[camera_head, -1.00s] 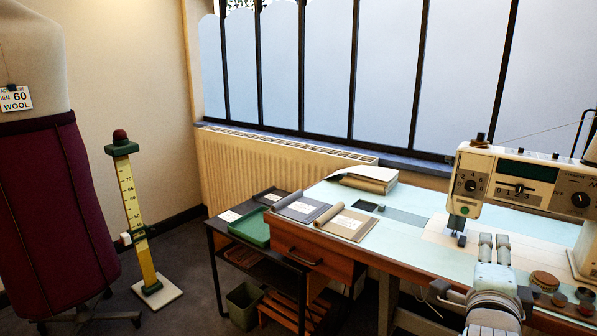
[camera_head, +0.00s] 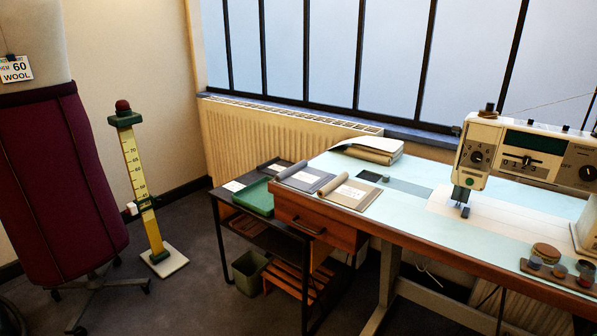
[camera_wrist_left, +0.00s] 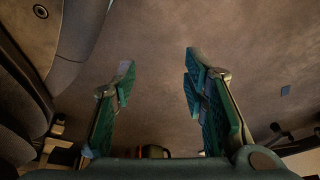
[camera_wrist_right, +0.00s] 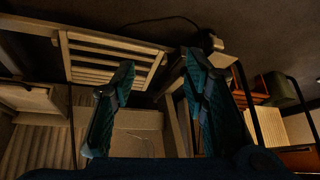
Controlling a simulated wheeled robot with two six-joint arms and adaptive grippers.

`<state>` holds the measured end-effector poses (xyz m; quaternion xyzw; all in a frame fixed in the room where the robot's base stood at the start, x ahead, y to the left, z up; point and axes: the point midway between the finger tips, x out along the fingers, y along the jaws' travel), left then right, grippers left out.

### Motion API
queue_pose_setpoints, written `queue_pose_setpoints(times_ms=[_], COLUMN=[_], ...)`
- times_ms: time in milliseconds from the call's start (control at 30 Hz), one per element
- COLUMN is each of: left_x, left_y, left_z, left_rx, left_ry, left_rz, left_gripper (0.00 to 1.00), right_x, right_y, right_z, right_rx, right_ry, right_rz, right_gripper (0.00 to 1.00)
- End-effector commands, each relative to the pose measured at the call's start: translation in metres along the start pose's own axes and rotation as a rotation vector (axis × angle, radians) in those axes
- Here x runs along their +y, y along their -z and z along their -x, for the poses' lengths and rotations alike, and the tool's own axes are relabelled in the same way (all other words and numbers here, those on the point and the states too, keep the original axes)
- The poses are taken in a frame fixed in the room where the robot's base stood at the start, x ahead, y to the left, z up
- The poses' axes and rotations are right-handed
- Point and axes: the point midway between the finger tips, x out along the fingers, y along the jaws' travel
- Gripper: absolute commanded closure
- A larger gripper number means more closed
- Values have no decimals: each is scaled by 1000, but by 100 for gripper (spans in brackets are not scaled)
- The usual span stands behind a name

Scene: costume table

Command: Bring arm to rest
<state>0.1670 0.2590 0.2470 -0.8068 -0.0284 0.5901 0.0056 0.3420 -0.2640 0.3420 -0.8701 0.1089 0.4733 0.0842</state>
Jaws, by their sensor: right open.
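My right gripper (camera_wrist_right: 158,66) shows in the right wrist view. Its two teal-padded fingers are spread apart with nothing between them. Behind it are a slatted wooden shelf (camera_wrist_right: 110,60) and the underside of furniture. My left gripper (camera_wrist_left: 158,68) shows in the left wrist view, also spread and empty, above bare dark floor (camera_wrist_left: 155,30). Neither arm shows in the head view, so their places relative to the table cannot be told there.
The sewing table (camera_head: 455,235) carries a sewing machine (camera_head: 515,150), a small tray of round items (camera_head: 560,270) and folded cloth (camera_head: 368,149). A dark side stand with a green tray (camera_head: 258,197), a yellow measuring post (camera_head: 143,190) and a maroon dress form (camera_head: 60,190) stand left.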

Motion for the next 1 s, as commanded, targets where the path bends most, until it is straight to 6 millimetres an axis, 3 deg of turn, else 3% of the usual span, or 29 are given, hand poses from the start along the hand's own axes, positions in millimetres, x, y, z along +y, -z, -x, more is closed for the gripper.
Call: queue_pose_setpoints(times_ms=[33, 100, 200, 267, 300, 333, 700, 833, 1000], left_x=[0, 0, 0, 0, -2, -2, -19, -23, -23], left_y=[0, 0, 0, 0, 0, -2, -34, -44, -48], left_z=[0, 0, 0, 3, 34, 48, 213, 234, 230], left_rx=[0, 0, 0, -2, -20, -31, -176, -203, -207], left_ry=[0, 0, 0, 0, 3, 4, 19, 21, 21], left_rz=[0, 0, 0, 0, -5, -8, -58, -67, -69], left_gripper=[60, 60, 60, 60, 60, 60, 60, 60, 60], right_x=[9, 22, 41, 50, 50, 52, 74, 77, 78], right_y=[-42, -97, -167, -204, -185, -182, -165, -169, -174], right_z=[-3, -2, 8, 20, 46, 60, 227, 250, 246], right_rx=[-61, -135, -228, -278, -279, -289, -432, -458, -462], right_ry=[1, 8, 17, 22, 20, 17, -11, -14, -15], right_rz=[50, 122, 208, 254, 256, 260, 311, 321, 323], right_gripper=[59, 59, 59, 59, 59, 59, 59, 59, 59])
